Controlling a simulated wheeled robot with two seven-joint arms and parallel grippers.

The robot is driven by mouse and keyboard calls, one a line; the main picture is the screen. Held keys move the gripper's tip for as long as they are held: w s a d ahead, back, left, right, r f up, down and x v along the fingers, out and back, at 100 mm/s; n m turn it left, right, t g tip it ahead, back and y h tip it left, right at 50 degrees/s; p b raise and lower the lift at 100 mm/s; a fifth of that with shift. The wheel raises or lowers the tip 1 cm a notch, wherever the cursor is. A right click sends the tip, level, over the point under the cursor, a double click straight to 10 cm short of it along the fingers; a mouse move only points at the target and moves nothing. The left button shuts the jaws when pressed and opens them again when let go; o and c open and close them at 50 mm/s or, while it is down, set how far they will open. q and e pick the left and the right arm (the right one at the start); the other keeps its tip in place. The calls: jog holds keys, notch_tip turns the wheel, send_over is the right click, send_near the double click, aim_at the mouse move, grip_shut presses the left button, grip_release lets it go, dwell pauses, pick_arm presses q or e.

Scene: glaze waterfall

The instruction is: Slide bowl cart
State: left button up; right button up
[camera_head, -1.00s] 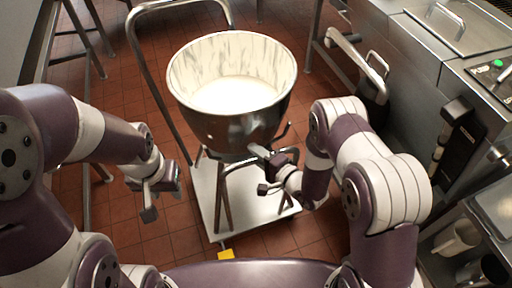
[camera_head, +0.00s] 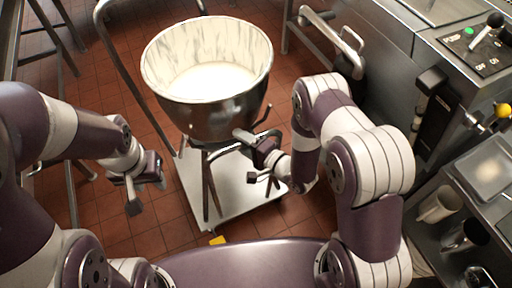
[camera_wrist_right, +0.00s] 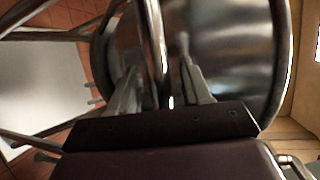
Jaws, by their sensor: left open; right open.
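The bowl cart carries a large steel bowl (camera_head: 207,118) with white contents. It stands on a frame over a white wheeled platform (camera_head: 250,185), and a tall bent tube handle (camera_head: 125,75) rises at its left. My right gripper (camera_head: 246,157) is at the frame just below the bowl's near right side. In the right wrist view its open fingers (camera_wrist_right: 160,98) stand on either side of a shiny bar (camera_wrist_right: 155,45); whether they touch it I cannot tell. My left gripper (camera_head: 147,194) is open and empty, left of the platform and apart from the cart.
A steel appliance with a control panel (camera_head: 480,45) and a jutting handle (camera_head: 345,50) lines the right side. A shelf at lower right holds metal jugs (camera_head: 438,207). Table legs (camera_head: 70,150) stand at far left. Red tiled floor (camera_head: 165,205) lies open left of the platform.

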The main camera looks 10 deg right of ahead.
jog(key=v, duration=1.1)
